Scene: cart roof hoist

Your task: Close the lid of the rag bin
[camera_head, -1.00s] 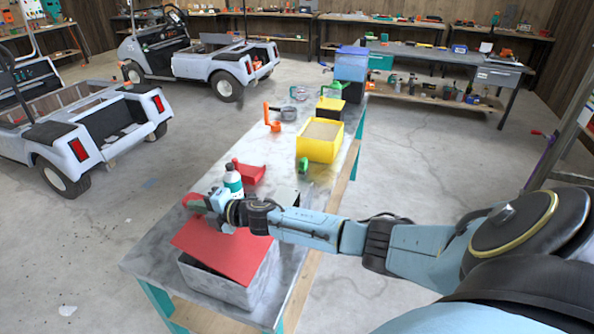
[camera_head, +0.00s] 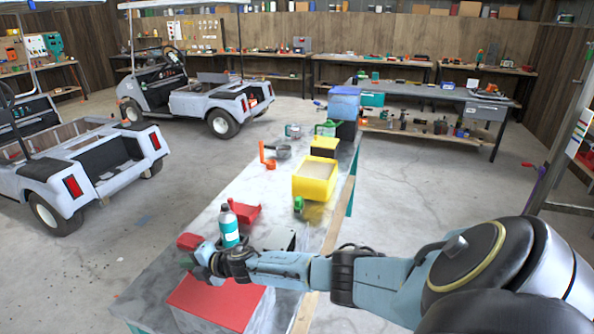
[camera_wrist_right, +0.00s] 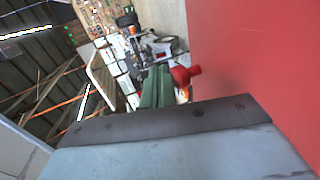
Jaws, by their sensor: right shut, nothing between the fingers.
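The rag bin is a grey box (camera_head: 266,308) with a red lid (camera_head: 215,302) at the near end of the bench. The lid lies over the box top and looks about level; I see no open gap, but the near part is cut off by the bottom of the picture. My right gripper (camera_head: 193,262) is at the lid's far left edge, with its fingers shut and empty. In the right wrist view the green fingers (camera_wrist_right: 155,88) show beside the big red lid surface (camera_wrist_right: 255,50). I cannot tell whether they touch it. My left gripper is out of view.
A white and teal bottle (camera_head: 229,228) stands just behind my right wrist, close to a red holder (camera_head: 245,212). A yellow bin (camera_head: 314,180) and an orange tool (camera_head: 267,155) are farther along the bench (camera_head: 215,195). Carts stand to the left.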

